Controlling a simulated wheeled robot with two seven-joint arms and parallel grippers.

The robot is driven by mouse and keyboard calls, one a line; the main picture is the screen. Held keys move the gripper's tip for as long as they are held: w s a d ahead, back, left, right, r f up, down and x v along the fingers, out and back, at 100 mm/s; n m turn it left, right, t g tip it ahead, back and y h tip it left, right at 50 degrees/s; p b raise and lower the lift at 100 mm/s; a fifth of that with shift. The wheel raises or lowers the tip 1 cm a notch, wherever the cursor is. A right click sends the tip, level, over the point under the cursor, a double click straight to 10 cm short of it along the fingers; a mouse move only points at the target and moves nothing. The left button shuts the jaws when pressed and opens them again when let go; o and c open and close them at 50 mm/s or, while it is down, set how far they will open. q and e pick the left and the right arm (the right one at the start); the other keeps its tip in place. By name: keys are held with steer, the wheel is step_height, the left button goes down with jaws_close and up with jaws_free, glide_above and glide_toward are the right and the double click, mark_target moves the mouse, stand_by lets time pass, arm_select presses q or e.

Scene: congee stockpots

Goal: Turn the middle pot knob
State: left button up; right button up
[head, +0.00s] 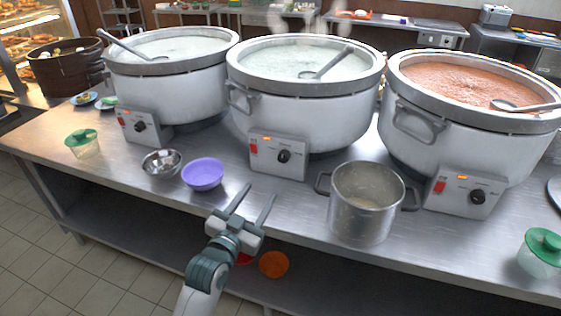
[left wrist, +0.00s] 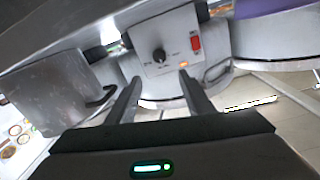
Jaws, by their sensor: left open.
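The middle pot (head: 300,108) is a large white stockpot of pale congee with a ladle in it. Its front control box carries a black knob (head: 284,156) and a red switch (head: 254,149). My left gripper (head: 256,195) is open and empty, in front of and below the box, with its fingers pointing toward it and apart from the knob. In the left wrist view, which looks upside down, the knob (left wrist: 159,55) shows beyond and between the two open fingers (left wrist: 159,79). The red switch (left wrist: 196,43) is to its right there. My right gripper is not in view.
A steel pot (head: 362,212) stands right of my left gripper; it also shows in the left wrist view (left wrist: 50,92). A purple bowl (head: 203,174) and a metal bowl (head: 161,163) are left. Other stockpots stand left (head: 170,85) and right (head: 450,130). The counter before the middle box is clear.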

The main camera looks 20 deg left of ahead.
arm_select(q)
steer(key=p, duration=0.1)
glide_toward(282, 158)
steer(key=w, duration=0.6)
steer(key=shift+w+d+p, duration=0.35)
steer(key=shift+w+p, duration=0.05)
steer(key=shift+w, duration=0.65)
steer(key=shift+w+d, duration=0.1)
steer(key=shift+w, duration=0.1)
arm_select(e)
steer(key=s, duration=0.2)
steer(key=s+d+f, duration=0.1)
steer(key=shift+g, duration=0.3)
arm_select(q)
steer(key=c, duration=1)
steer(key=shift+c, duration=0.2)
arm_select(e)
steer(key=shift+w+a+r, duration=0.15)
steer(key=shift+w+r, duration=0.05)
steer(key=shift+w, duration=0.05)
